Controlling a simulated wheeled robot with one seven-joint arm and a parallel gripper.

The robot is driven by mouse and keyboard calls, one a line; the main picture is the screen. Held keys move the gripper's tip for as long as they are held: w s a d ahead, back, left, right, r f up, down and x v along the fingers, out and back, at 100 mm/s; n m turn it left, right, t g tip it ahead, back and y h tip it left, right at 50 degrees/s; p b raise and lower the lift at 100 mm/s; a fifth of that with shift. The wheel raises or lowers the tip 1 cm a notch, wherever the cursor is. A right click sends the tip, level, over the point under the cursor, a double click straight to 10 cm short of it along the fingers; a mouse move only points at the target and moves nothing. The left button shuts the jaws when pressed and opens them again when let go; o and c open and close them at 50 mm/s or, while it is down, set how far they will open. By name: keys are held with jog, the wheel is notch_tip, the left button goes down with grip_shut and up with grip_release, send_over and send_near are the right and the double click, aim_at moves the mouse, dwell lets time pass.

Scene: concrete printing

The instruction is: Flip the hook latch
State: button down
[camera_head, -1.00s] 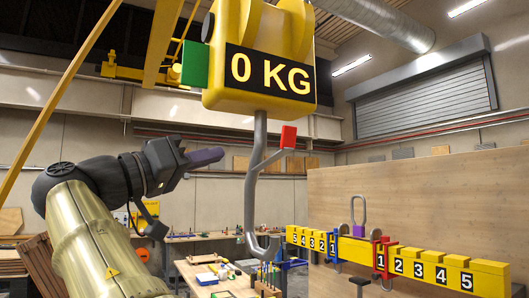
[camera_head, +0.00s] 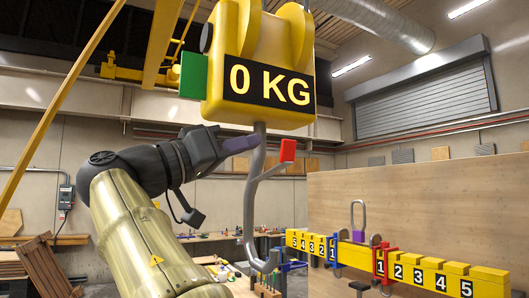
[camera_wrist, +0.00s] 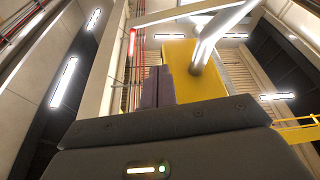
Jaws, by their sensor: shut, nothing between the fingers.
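A grey crane hook (camera_head: 256,190) hangs from the yellow block marked 0 KG (camera_head: 262,65). Its latch is a grey lever with a red tab (camera_head: 287,150), sticking out up and to the right of the shank. My gripper (camera_head: 247,143) is shut and empty, with its purple fingers pointing right, just left of the upper shank below the block. I cannot tell whether the fingers touch the shank. In the wrist view the purple fingers (camera_wrist: 158,88) stand beside the yellow block's underside (camera_wrist: 192,75) and the grey shank (camera_wrist: 208,45). A red piece (camera_wrist: 132,43) shows left of them.
A green plate (camera_head: 193,76) is on the block's left. Workbenches stand behind.

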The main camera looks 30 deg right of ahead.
jog(key=shift+s+d+f+p, duration=0.15)
jog(key=shift+d+f+p, duration=0.3)
jog(key=shift+d+f, duration=0.4)
jog(key=shift+s+d+f+p, duration=0.1)
jog(key=shift+d+f+p, duration=0.35)
jog(key=shift+d, duration=0.6)
jog(key=shift+f+b, duration=0.2)
jog(key=shift+b, duration=0.15)
